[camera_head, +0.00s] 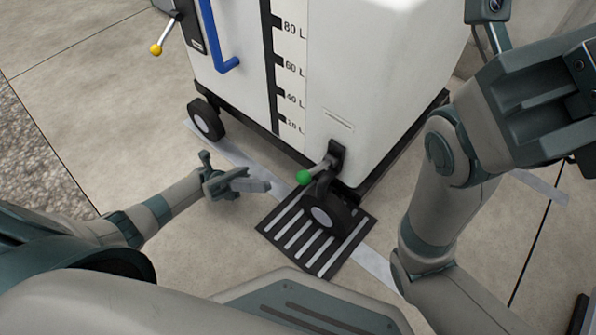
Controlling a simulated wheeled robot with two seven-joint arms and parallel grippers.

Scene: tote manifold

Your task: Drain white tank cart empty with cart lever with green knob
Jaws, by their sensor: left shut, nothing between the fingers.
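The white tank cart (375,75) stands in front of me on dark wheels. A black level scale (270,70) with litre marks from 20 to 80 runs down its front. The cart lever with the green knob (304,177) sits low at the cart's front right corner, above a wheel and a floor drain grate (292,233). My left gripper (262,186) is shut and empty. It is left of the green knob, apart from it, pointing towards it. My right arm is raised at the right; its gripper's fingers are not visible.
A lever with a yellow knob (156,49) and a blue handle (217,45) are on the cart's upper left. Pale tape (232,156) lies along the floor under the cart. Open concrete floor is left of the cart, with gravel at the far left edge.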

